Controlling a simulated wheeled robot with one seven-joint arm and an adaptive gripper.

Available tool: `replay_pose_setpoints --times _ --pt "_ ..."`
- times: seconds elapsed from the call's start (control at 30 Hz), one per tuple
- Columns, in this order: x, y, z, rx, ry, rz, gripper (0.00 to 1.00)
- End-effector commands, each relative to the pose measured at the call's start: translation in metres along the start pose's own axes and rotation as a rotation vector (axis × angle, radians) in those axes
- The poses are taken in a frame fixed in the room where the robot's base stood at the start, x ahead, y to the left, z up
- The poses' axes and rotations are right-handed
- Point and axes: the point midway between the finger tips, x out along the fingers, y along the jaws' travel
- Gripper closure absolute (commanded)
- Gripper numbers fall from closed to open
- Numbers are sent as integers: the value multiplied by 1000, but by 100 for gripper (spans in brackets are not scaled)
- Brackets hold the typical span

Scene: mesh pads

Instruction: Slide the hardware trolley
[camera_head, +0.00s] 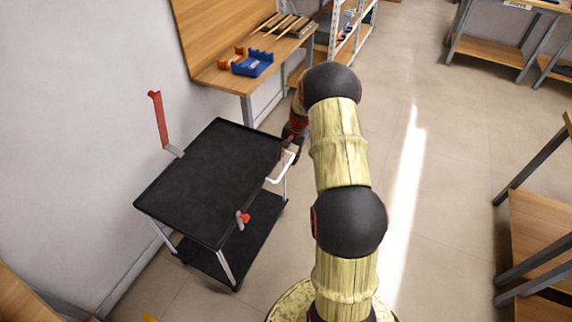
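The hardware trolley (205,185) is a black two-shelf cart with thin grey legs. It stands left of my arm, close to the wall. A white handle (281,170) sticks out from its right edge. My gripper (291,152) is at the far right corner of the trolley, beside the upper end of this handle. It looks small and dark there, and my arm hides part of the wrist above it. I cannot tell whether the fingers are open, shut or around the handle. The top shelf is bare, and the lower shelf (235,262) shows partly below it.
A red upright bar (159,118) rises at the trolley's wall side, and a red-tipped piece (243,218) sits at its front right edge. A wooden workbench (220,76) with a blue bin (253,64) stands behind. Open floor (450,140) lies to the right.

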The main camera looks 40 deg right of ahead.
Motion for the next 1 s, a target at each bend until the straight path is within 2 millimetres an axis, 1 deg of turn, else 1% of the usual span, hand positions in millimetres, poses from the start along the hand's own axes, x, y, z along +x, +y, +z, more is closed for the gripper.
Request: replay_pose_setpoints --times 0.17,0.4,0.5,0.6,0.83,1.0 --pt "21 0 0 -2 0 1 65" --pt "59 1 0 -3 -1 1 65" --pt "69 1 0 -3 0 1 65" --pt "74 0 0 -3 1 0 65" --pt "73 0 0 -3 1 0 65" --pt "73 0 0 -3 1 0 75"
